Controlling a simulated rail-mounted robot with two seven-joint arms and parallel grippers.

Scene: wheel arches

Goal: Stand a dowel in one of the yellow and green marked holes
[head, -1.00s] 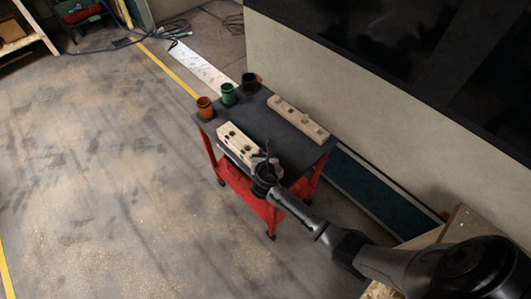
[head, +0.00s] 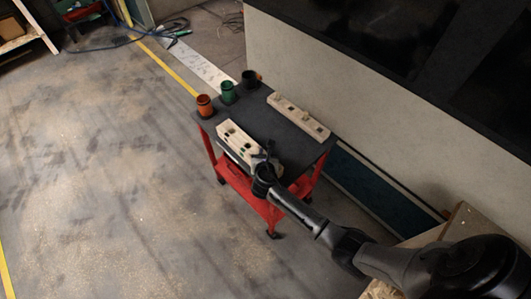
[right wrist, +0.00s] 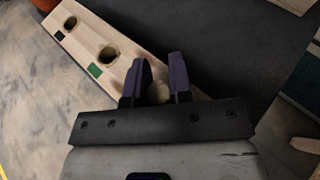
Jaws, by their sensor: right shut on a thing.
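A pale wooden block with holes (head: 236,143) lies along the front left edge of the dark cart top. In the right wrist view the block (right wrist: 125,68) shows two open holes, one beside a green mark (right wrist: 95,70) and one beside a dark mark (right wrist: 58,35). No yellow mark shows. My right gripper (head: 265,158) is over the near end of this block. In the right wrist view its fingers (right wrist: 159,80) are shut on a pale round dowel (right wrist: 158,93), mostly hidden between them. I cannot tell whether the dowel touches the block. My left gripper is not in view.
A second wooden block (head: 290,110) lies along the cart's far side with small pieces on it. Orange (head: 205,106), green (head: 228,93) and black (head: 250,81) cups stand at the cart's left end. The middle of the cart top (head: 265,122) is clear.

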